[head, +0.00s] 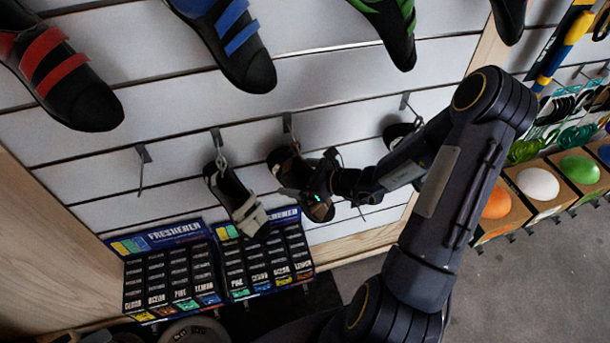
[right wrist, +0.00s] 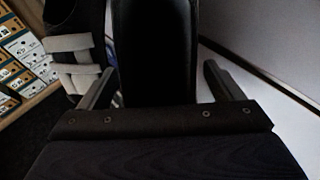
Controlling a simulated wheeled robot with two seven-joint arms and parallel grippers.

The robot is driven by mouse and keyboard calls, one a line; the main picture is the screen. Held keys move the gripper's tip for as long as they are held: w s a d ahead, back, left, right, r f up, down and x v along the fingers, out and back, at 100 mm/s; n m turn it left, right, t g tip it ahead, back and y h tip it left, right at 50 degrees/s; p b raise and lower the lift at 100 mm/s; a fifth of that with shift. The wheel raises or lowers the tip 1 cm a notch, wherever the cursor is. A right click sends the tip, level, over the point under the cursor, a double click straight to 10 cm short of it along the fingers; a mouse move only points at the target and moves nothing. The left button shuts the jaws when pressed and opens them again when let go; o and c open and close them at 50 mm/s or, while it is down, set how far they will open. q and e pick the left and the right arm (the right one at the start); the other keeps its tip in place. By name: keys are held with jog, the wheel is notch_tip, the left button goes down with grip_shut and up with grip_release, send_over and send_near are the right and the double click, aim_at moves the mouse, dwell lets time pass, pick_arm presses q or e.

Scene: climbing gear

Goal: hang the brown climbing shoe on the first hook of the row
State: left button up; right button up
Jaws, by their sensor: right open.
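The brown climbing shoe (head: 281,162) hangs by a loop from the third hook (head: 288,122) of the lower row. My right gripper (head: 313,190) is at this shoe, in front of its right side. In the right wrist view a dark shoe (right wrist: 156,45) stands between the two spread fingers of the gripper (right wrist: 158,88), with no clear grip on it. The first hook (head: 142,154), at the left end of the row, is bare. My left gripper is not in view.
A black shoe with pale straps (head: 240,208) hangs on the second hook, close to the brown shoe. Another shoe (head: 398,132) hangs to the right, partly behind my arm. Freshener boxes (head: 170,280) stand below. Larger shoes (head: 235,50) hang above.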

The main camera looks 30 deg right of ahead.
aim_at(302, 185)
jog(key=c, duration=1.2)
jog(key=shift+s+a+r+p, duration=0.1)
jog(key=shift+s+r+p, duration=0.1)
jog(key=shift+r+p, duration=0.35)
jog(key=shift+c, duration=0.2)
jog(key=shift+r, duration=0.15)
jog(key=shift+s+a+r+b, duration=0.15)
jog(key=shift+s+b, duration=0.1)
jog(key=shift+s, duration=0.35)
jog(key=shift+s+a+f+b, duration=0.1)
jog(key=shift+s+b, duration=0.1)
jog(key=shift+s, duration=0.35)
jog(key=shift+s+a+r+b, duration=0.15)
jog(key=shift+s+b, duration=0.1)
jog(key=shift+s, duration=0.35)
jog(key=shift+f, duration=0.1)
jog(key=s, duration=0.1)
jog(key=s+b, duration=0.1)
jog(key=s, duration=0.1)
jog(key=shift+s+a, duration=0.15)
jog(key=shift+a, duration=0.25)
